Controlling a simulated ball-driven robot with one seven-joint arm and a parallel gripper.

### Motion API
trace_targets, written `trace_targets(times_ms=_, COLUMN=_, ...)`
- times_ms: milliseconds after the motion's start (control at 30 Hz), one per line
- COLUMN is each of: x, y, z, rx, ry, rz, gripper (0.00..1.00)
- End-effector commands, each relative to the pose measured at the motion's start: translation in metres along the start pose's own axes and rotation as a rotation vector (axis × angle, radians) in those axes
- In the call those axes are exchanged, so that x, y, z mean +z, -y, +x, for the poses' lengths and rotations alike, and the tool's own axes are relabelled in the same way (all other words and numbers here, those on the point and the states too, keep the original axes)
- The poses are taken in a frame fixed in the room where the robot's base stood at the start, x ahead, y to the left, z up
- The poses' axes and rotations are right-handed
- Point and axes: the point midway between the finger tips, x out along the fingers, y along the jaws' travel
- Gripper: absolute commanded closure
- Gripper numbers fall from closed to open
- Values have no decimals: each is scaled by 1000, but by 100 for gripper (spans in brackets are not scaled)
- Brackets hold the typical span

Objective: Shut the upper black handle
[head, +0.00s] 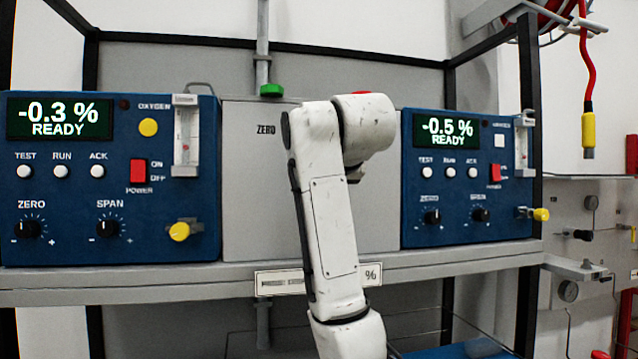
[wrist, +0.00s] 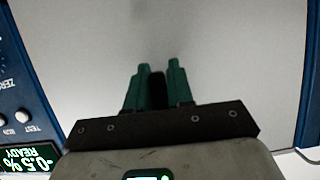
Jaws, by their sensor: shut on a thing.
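In the wrist view my gripper (wrist: 158,68) has its two green fingers on either side of a narrow black handle (wrist: 157,88) and is shut on it. The handle stands in front of a plain grey panel (wrist: 235,50). Which way it is turned I cannot tell. In the head view my white arm covers the handle, and only a small dark part of my gripper (head: 355,174) shows under the wrist. The same grey panel (head: 258,190) stands between the two blue analysers there.
The left analyser (head: 60,190) reads -0.3 % and the right analyser (head: 465,180) reads -0.5 %, both READY. A green knob (head: 272,90) sits above the panel. A grey shelf (head: 120,285) runs below. A red hose (head: 588,70) hangs at the right.

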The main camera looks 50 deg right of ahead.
Motion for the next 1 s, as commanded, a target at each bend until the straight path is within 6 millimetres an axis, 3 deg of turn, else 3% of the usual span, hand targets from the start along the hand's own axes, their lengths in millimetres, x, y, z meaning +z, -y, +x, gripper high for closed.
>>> trace_targets(times_ms=600, x=2, y=-2, z=1, rx=16, ry=4, rz=-36, gripper=100)
trace_targets(times_ms=633, x=2, y=-2, z=1, rx=16, ry=4, rz=-36, gripper=75)
trace_targets(times_ms=833, x=1, y=-2, z=0, rx=15, ry=2, rz=-36, gripper=57)
trace_targets(times_ms=1000, x=0, y=-2, z=0, rx=15, ry=1, rz=-36, gripper=57)
